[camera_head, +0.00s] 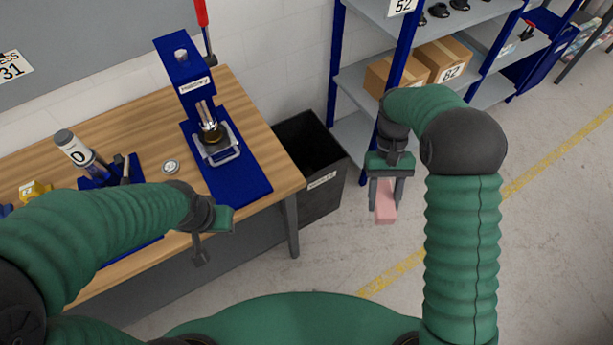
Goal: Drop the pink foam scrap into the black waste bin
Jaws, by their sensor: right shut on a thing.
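The pink foam scrap (385,212) is a small block between the fingers of my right gripper (385,195). The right gripper is shut on it and points down, over the floor to the right of the bin. The black waste bin (323,195) stands on the floor at the right end of the workbench, with its open top facing up and a white label on its front. My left gripper (202,250) is near the bench's front edge, pointing down. I cannot tell its finger opening.
The floor at the right is clear, with a yellow line.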

